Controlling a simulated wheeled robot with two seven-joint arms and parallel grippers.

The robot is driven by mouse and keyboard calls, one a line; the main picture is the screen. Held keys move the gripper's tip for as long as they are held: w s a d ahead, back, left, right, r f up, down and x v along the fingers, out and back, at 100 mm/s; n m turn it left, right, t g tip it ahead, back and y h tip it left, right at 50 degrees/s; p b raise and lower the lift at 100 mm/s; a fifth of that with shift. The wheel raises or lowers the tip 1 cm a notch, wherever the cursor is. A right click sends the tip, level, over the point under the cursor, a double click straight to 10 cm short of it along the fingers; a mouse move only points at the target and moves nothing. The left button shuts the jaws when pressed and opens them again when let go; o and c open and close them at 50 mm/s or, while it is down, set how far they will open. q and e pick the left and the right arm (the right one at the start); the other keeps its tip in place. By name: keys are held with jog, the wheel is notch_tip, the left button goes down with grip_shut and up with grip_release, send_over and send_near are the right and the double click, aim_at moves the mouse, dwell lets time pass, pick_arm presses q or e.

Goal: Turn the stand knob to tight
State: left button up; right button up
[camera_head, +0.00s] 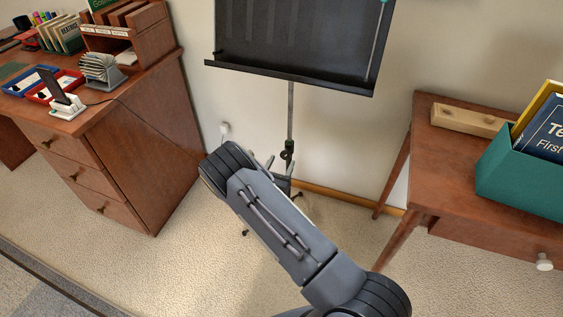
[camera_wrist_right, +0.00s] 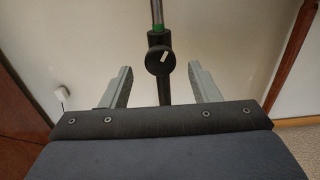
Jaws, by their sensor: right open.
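The music stand has a wide black desk (camera_head: 290,45) on a thin upright pole (camera_head: 291,108) in the middle of the head view. Its dark round knob (camera_head: 288,149) sits on the pole's collar; in the right wrist view the knob (camera_wrist_right: 160,61) faces me and bears a short white mark. My right gripper (camera_wrist_right: 160,84) is open, with one grey finger on each side of the pole, near the knob's height in that picture. The fingers look apart from the knob. In the head view my right arm hides most of the gripper and the stand's lower part. My left gripper is out of view.
A wooden desk (camera_head: 150,140) with drawers stands at the left. A wooden side table (camera_head: 455,160) with a teal book box (camera_head: 520,185) stands at the right. The wall is close behind the stand, and carpet (camera_head: 180,265) lies open in front.

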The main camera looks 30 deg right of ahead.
jog(key=shift+x, duration=1.05)
jog(key=shift+c, duration=0.5)
jog(key=shift+s, duration=0.1)
jog(key=c, duration=0.9)
